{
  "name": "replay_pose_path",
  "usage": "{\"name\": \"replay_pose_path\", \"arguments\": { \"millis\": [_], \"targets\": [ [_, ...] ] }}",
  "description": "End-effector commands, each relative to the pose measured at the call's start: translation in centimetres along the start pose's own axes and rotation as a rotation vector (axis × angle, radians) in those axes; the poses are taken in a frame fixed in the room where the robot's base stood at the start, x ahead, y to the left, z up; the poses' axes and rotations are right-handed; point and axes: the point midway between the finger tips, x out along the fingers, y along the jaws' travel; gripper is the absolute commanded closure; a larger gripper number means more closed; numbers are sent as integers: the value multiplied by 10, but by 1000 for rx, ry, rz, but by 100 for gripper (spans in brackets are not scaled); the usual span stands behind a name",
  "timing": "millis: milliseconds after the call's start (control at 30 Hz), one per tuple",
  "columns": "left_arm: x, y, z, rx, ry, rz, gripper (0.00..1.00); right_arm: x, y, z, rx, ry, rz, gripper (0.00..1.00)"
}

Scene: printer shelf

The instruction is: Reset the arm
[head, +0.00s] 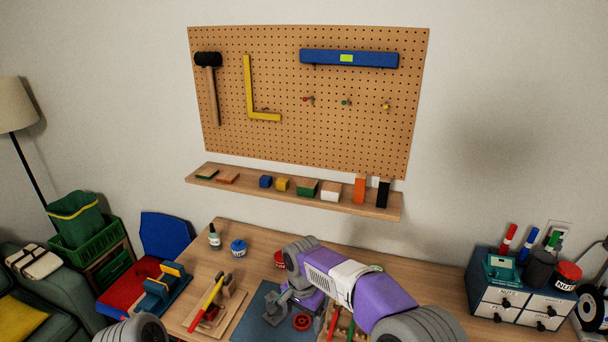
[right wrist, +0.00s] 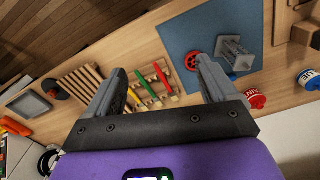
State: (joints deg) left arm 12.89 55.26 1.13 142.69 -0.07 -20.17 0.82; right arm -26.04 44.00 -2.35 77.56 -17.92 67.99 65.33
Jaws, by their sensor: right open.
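My right arm (head: 375,295) reaches over the table from the lower right in the head view. Its grey and purple links hide part of the tabletop. My right gripper (right wrist: 162,66) is open in the right wrist view, with its two grey fingers wide apart and nothing held. It is above the table, over a wooden rack (right wrist: 150,88) with red, green and yellow sticks. My left gripper is not in view.
A blue mat (right wrist: 190,38) bears a red wheel and a grey part. A wall shelf (head: 230,186) with small blocks and a pegboard (head: 290,135) with tools stand behind. A drawer box (head: 510,292) stands at right. Bottles (head: 215,240) and a red-handled tool (head: 208,305) are left of the arm.

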Motion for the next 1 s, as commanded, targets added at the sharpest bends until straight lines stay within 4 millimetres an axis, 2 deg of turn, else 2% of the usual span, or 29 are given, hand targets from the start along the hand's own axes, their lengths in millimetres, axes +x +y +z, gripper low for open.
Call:
{"name": "replay_pose_path", "arguments": {
  "millis": [33, 267, 467, 567, 700, 833, 1000],
  "targets": [
    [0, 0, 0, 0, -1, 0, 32, 19, 6, -1, -20, -21, -2, 14],
    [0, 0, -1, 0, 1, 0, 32, 86, 24, 2, -113, -86, -58, 14],
    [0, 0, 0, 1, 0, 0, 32, 152, 54, 16, -191, -142, -131, 14],
    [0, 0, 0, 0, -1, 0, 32, 193, 79, 33, -231, -172, -183, 14],
    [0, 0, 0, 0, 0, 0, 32, 244, 124, 68, -274, -186, -267, 14],
    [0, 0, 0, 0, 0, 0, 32, 271, 162, 102, -297, -168, -318, 14],
    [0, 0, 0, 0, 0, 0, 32, 284, 206, 142, -321, -130, -344, 14]
  ]
}}
